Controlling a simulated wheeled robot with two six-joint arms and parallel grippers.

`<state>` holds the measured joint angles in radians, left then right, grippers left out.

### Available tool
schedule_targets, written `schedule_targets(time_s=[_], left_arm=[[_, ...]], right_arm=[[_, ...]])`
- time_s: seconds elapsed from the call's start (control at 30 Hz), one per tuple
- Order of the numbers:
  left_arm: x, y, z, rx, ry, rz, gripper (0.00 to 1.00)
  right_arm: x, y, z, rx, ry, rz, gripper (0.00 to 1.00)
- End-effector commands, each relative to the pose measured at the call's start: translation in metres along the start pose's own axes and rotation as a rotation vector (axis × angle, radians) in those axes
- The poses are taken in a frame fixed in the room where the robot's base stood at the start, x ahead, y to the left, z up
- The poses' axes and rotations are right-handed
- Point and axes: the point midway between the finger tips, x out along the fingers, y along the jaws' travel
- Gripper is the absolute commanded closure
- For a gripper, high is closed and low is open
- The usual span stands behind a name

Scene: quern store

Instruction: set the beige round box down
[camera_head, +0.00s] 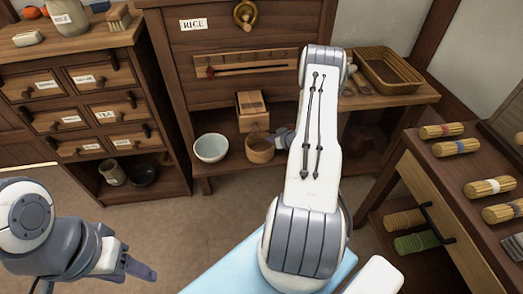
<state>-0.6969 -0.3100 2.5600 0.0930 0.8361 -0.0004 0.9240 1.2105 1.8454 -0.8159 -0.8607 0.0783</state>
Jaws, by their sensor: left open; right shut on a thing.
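The beige round box (260,150) is an open-topped wooden tub, upright, at the low shelf under the rice cabinet. It is just right of a white bowl (210,148), with a narrow gap between them. My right gripper (279,139) is shut on the right side of the box; my own arm hides much of that gripper. I cannot tell whether the box's base touches the shelf (229,170). My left gripper (140,268) is open and empty at the lower left, above the floor and far from the box.
A small wooden box (252,106) stands behind the round box. A drawer chest (75,102) with jars in its lower bay stands left. A bench (457,200) with several rolled brushes is at right. A wicker basket (388,70) is on the back-right counter.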

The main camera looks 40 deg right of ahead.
Motion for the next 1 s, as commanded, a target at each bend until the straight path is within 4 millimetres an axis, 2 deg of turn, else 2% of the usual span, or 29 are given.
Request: schedule_targets(time_s=[0.27,0.57,0.77,1.0], left_arm=[[-0.001,0.000,0.000,0.000,0.000,0.000,0.44],[-0.013,0.001,-0.001,0.000,0.000,0.000,0.44],[-0.017,0.001,-0.001,0.000,0.000,0.000,0.44],[-0.023,0.002,-0.001,0.000,0.000,0.000,0.44]], right_arm=[[-0.002,0.001,-0.003,-0.001,0.002,0.001,1.00],[-0.022,0.001,-0.031,-0.001,0.004,0.002,1.00],[-0.055,0.001,-0.004,0.007,-0.003,0.003,1.00],[-0.108,0.002,0.036,0.009,-0.001,0.005,1.00]])
